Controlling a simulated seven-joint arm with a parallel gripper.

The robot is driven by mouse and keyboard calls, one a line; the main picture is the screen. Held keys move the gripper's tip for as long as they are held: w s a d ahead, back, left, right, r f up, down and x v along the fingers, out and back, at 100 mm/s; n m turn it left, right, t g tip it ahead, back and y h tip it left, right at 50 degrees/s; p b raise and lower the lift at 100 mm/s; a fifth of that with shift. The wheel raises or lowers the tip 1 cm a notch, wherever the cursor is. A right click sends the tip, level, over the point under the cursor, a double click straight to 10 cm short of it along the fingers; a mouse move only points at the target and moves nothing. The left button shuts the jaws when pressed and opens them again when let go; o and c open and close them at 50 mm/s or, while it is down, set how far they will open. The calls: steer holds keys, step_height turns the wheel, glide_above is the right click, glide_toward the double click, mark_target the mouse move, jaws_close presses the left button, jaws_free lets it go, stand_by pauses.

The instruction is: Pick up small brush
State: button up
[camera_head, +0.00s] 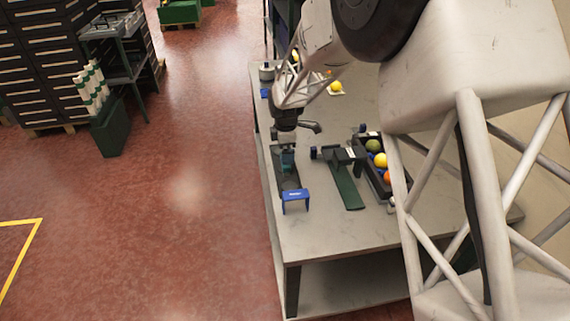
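My gripper (287,143) points down over the left part of the grey table (300,231). It is small and dark in this view, and I cannot tell whether its fingers are open or shut. A small dark teal piece (288,160) shows right below it, over a dark strip-like holder with a blue bracket (295,197) at its near end. That piece may be the small brush, but it is too small to be sure. I cannot tell whether the gripper touches it.
A dark green strip with a black fixture (347,187) lies to the right. Beyond it, a black tray (359,147) holds several coloured balls, partly hidden by my arm. A yellow ball (337,87) lies farther back. The table's front left is clear.

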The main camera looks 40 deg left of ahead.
steer(key=shift+f, duration=0.6)
steer(key=shift+s+f, duration=0.1)
steer(key=shift+f, duration=2.5)
steer(key=c, duration=0.6)
steer(key=shift+o, duration=0.2)
steer(key=shift+r, duration=5.05)
